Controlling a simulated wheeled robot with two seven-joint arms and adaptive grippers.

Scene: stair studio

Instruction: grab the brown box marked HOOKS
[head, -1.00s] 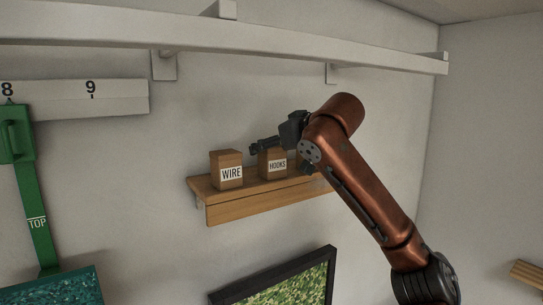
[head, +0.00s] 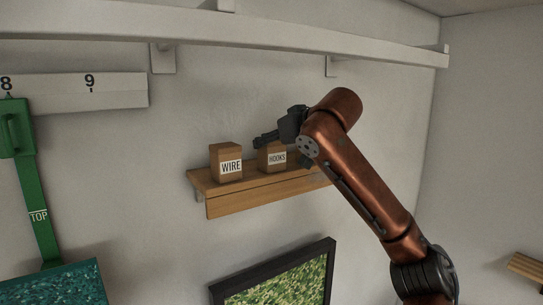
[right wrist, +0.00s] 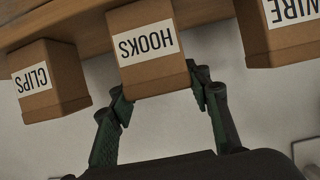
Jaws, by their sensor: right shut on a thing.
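The brown box marked HOOKS (head: 272,158) stands on the small wooden wall shelf (head: 254,197), its label facing out. In the right wrist view the HOOKS box (right wrist: 150,62) shows upside down in the middle. My right gripper (head: 281,148) reaches it from above right in the head view. In the right wrist view its two dark green fingers (right wrist: 160,98) are on either side of the box, shut on it. The box looks to be still on the shelf. My left gripper is in neither view.
A brown WIRE box (head: 225,163) stands left of it on the shelf. A CLIPS box (right wrist: 50,80) stands on its other side, hidden behind my arm in the head view. A white rail (head: 250,38) runs above; a framed green picture (head: 280,285) is below.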

